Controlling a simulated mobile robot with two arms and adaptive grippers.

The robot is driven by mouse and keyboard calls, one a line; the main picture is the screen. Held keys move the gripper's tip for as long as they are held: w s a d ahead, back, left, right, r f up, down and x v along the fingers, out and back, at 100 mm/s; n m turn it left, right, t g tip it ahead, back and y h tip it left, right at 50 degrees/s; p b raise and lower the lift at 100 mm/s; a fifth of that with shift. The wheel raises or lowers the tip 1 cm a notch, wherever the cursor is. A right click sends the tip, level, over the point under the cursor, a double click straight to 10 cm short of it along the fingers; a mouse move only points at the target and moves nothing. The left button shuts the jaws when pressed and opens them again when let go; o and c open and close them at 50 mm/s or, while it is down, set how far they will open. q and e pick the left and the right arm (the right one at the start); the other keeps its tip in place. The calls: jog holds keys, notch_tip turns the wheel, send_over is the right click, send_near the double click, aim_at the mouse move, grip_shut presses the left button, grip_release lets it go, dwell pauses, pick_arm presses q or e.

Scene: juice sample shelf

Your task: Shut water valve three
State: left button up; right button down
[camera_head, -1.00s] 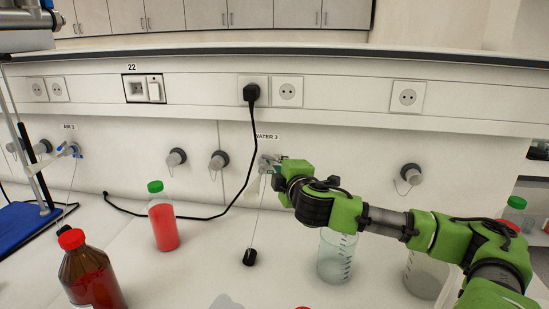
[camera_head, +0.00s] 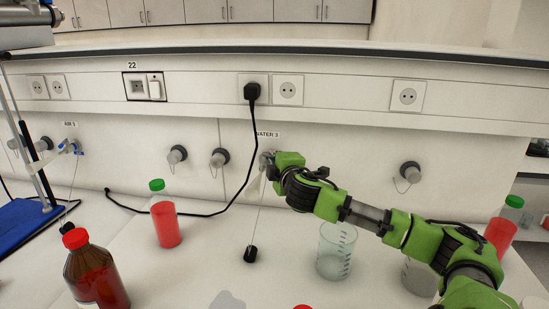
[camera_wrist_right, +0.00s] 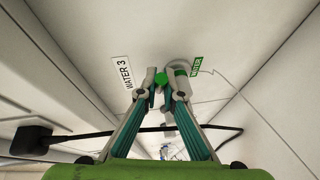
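The water valve three (camera_head: 264,163) sits on the back wall beneath the WATER 3 label (camera_head: 267,134), partly hidden by my right gripper (camera_head: 272,168). The right wrist view shows the valve's small green handle (camera_wrist_right: 161,79) between the fingertips of my right gripper (camera_wrist_right: 161,86). The fingers converge closely on the handle and appear to touch both sides of it. A green WATER tag (camera_wrist_right: 197,66) is beside the valve, and the WATER 3 label (camera_wrist_right: 122,73) is to the left. My left gripper is not in view.
A black cable (camera_head: 254,125) hangs from a wall socket just left of the valve. A red-filled bottle with a green cap (camera_head: 164,222), a brown bottle (camera_head: 95,275) and a glass beaker (camera_head: 336,252) stand on the bench (camera_head: 200,270). An AIR 5 valve (camera_head: 70,147) is at left.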

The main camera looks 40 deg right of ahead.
jog(key=shift+f, duration=0.1)
jog(key=shift+d+n+y, duration=0.2)
jog(key=shift+n+y, duration=0.1)
jog(key=shift+w+d+n+t+y, duration=0.15)
jog(key=shift+n+t+y, duration=0.2)
jog(key=shift+n+y, duration=0.45)
jog(key=shift+w+d+n+t+y, duration=0.15)
jog(key=shift+n+t+y, duration=0.3)
jog(key=shift+y, duration=0.6)
jog(key=shift+d+n+t+y, duration=0.15)
jog(key=shift+n+t+y, duration=0.05)
jog(key=shift+n+y, duration=0.65)
